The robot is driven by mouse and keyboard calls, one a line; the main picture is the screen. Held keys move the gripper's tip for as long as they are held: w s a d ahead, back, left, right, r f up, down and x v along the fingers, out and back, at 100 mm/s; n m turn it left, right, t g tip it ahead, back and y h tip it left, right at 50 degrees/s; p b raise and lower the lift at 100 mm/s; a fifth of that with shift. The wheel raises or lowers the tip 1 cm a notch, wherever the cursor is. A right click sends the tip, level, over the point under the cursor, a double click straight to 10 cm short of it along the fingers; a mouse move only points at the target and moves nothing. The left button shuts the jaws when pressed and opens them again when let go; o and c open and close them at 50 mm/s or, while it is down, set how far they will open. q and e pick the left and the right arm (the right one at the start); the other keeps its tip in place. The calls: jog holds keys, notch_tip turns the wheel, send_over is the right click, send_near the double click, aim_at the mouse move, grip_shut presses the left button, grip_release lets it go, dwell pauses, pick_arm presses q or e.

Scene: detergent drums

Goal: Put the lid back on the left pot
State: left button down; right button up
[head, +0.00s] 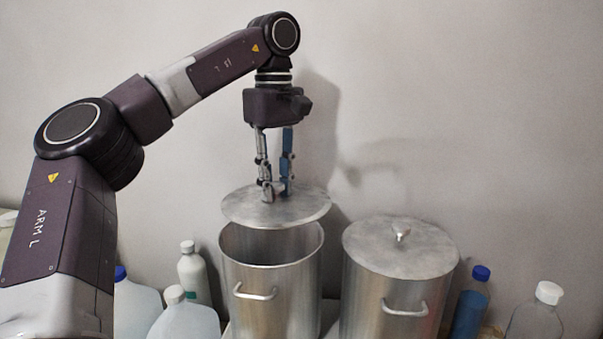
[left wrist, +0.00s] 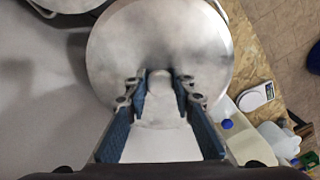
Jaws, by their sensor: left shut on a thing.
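The left pot (head: 272,292) is a tall metal drum with a side handle, and its top is open. Its round metal lid (head: 240,208) hangs roughly level just above the pot's rim, with a gap at the front. My left gripper (head: 274,190) is shut on the lid's knob from above. In the left wrist view the lid (left wrist: 125,45) fills the middle, with the fingers of my left gripper (left wrist: 160,90) closing on the knob; the lid hides the pot. My right gripper is not in view.
The right pot (head: 385,300) stands close by on the right with its lid (head: 375,245) on. Several jugs and bottles stand around, including a white bottle (head: 192,270) to the left and a blue-capped bottle (head: 469,308) to the right. A wall is behind.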

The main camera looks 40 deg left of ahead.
aim_at(265, 204)
pick_arm(q)
jog(key=s, duration=0.3)
jog(key=shift+s+f, duration=0.1)
jog(key=shift+f, duration=0.15)
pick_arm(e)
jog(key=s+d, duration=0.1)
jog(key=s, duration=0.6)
pick_arm(q)
jog(key=f+b, duration=0.1)
jog(key=w+f, duration=0.1)
jog(key=shift+w+f+b, duration=0.1)
jog(key=shift+f+b, duration=0.2)
jog(key=shift+b, duration=0.1)
jog(key=shift+w+f+b, duration=0.2)
jog(key=shift+f+b, duration=0.55)
jog(key=shift+f, duration=0.3)
jog(key=shift+s+f, duration=0.1)
jog(key=shift+s, duration=0.15)
jog(key=shift+f, duration=0.1)
jog(key=shift+d, duration=0.1)
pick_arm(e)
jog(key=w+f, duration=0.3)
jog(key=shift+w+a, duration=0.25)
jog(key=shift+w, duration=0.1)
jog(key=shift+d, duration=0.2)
